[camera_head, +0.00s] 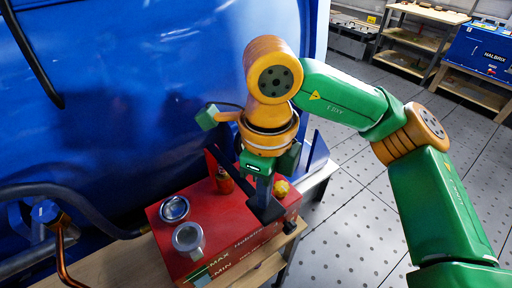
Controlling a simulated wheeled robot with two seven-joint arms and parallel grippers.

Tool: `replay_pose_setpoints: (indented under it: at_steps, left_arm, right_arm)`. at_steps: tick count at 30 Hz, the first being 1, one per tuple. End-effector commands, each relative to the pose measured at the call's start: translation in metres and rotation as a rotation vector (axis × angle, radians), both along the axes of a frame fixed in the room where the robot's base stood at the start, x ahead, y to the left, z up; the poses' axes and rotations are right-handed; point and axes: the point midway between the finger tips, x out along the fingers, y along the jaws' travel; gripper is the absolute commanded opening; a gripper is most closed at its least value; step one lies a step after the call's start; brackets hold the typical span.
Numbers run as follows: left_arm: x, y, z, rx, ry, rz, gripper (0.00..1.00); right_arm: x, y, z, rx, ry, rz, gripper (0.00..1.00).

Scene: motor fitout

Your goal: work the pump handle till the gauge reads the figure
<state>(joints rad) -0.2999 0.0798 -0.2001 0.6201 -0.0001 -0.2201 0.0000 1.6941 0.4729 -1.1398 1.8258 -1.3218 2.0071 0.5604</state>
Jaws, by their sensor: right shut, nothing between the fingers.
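A red box (215,245) with white lettering, including MAX and MIN, stands on a wooden bench at lower centre. A round silver-rimmed piece (174,208), which looks like the gauge, sits on its top; its reading is too small to tell. My right gripper (265,211) points down over the right part of the box, its jaws shut and empty. A dark bar (228,170) slants beside it; I cannot tell whether it is the pump handle or whether the gripper touches it. My left gripper is out of view.
A silver cylinder (188,239) and a yellow knob (281,188) are on the box. A big blue tank (130,90) rises close behind. Dark hoses and a copper pipe (62,250) lie at left. Open tiled floor (350,215) and shelves (410,45) are at right.

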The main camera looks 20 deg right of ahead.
Motion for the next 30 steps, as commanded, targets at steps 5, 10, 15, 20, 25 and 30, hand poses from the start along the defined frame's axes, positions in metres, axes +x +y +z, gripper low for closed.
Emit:
replay_pose_setpoints:
  at_steps: [5, 10, 15, 20, 25, 30]
  left_arm:
    - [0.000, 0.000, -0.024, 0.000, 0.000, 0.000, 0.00]
    - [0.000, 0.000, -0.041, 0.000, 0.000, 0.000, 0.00]
    - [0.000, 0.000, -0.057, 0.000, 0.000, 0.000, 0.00]
    - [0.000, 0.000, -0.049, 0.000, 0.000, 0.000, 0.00]
    - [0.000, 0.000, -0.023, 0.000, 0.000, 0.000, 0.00]
    - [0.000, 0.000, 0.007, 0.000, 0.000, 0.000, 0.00]
  right_arm:
    - [0.002, 0.001, -0.026, 0.000, 0.001, 0.000, 0.00]
    - [0.004, 0.002, -0.045, -0.001, 0.001, 0.000, 0.00]
    - [0.006, 0.002, -0.063, 0.000, 0.000, -0.001, 0.00]
    - [0.006, 0.003, -0.055, 0.001, -0.001, 0.000, 0.00]
    - [0.004, 0.002, -0.023, 0.002, -0.001, 0.000, 0.00]
    - [0.000, 0.000, 0.012, 0.000, 0.000, 0.001, 0.00]
